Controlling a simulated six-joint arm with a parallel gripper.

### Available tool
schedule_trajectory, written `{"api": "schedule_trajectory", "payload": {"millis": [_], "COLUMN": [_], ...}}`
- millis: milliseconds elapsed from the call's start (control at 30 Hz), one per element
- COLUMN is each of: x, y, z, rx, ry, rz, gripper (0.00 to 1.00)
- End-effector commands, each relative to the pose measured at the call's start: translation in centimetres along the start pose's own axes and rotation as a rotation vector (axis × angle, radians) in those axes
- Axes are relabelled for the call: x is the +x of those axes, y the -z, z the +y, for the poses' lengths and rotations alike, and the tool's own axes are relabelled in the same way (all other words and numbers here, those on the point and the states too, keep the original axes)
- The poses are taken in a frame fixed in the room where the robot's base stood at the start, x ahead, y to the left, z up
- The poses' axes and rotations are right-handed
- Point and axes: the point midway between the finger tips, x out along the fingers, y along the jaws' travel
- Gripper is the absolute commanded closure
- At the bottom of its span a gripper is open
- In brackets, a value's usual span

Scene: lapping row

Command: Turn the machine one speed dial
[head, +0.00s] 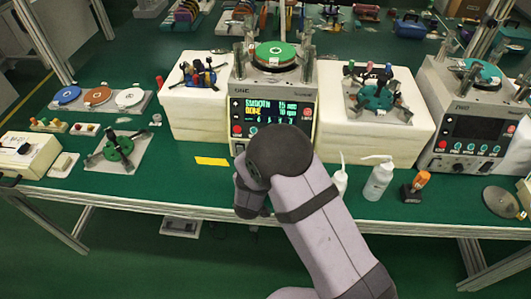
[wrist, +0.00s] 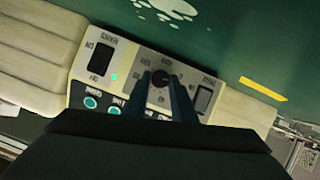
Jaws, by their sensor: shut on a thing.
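The speed dial (wrist: 160,77) is a small round black knob on the pale front panel of machine one, with printed marks around it. In the wrist view my gripper (wrist: 174,80) has its dark fingers at the dial, shut on it; the fingers partly cover the knob and its marks. In the head view machine one (head: 238,88) stands at the middle of the bench with a lit display (head: 272,108) and a green plate on top. My own arm hides the dial and my gripper there.
The panel also carries a mains switch (wrist: 100,58), a lit green lamp and another black switch (wrist: 203,98). White blocks (head: 196,128) flank the machine. A yellow tape strip (head: 211,161) lies on the bench. A white bottle (head: 378,182) stands at right.

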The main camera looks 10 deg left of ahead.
Motion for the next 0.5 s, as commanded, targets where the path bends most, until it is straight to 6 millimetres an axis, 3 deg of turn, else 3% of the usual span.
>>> {"api": "schedule_trajectory", "payload": {"millis": [500], "x": [-0.02], "y": [0.06], "z": [-0.48], "rx": [-0.289], "ry": [-0.130], "rz": [-0.013], "gripper": [0.99]}}
